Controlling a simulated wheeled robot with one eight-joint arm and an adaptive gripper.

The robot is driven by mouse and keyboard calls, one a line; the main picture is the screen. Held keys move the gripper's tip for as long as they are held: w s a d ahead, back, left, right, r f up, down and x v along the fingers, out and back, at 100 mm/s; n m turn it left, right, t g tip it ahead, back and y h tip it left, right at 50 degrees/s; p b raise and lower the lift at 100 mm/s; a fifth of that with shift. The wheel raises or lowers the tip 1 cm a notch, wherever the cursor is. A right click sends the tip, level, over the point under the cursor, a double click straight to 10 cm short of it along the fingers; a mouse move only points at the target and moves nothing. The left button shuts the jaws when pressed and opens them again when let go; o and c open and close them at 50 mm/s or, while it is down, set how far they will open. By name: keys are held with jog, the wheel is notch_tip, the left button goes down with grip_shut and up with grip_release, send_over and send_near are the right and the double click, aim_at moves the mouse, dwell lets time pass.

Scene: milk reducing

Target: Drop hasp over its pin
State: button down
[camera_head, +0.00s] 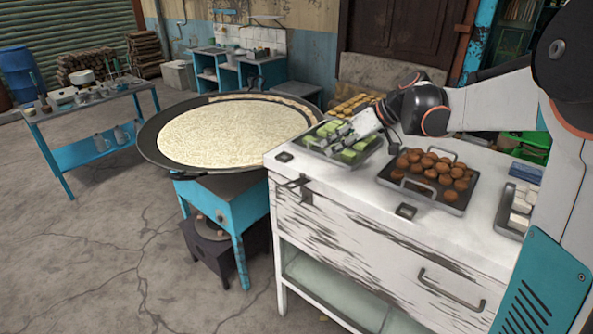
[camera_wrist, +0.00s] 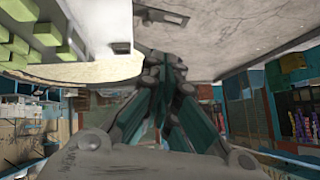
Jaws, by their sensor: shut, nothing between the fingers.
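The hasp (camera_head: 297,184) is a small dark metal fitting at the upper left of the white cabinet's (camera_head: 345,230) front, just below the top edge. It is too small to tell the hasp from its pin or how they sit together. My gripper (camera_head: 330,142) reaches left over the tray of green sweets, above and to the right of the hasp. It is shut and empty.
On the cabinet top are a tray of green blocks (camera_head: 365,155), a tray of brown balls (camera_head: 440,206) and a tray of white blocks (camera_head: 508,230). A drawer handle (camera_head: 450,290) sticks out in front. A wide pan (camera_head: 160,160) stands left. Floor ahead of the cabinet is clear.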

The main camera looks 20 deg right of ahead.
jog(key=shift+w+f, duration=0.1)
dwell(0.3)
jog(key=b, duration=0.2)
send_over(303, 175)
jog(key=s, duration=0.2)
notch_tip(303, 175, down, 7)
jog(key=f, duration=0.1)
jog(key=f+b, duration=0.1)
jog(key=f, duration=0.1)
jog(key=shift+s+a+f, duration=0.2)
jog(key=shift+f, duration=0.05)
jog(key=shift+s+a+f+h, duration=0.15)
jog(key=shift+h, duration=0.15)
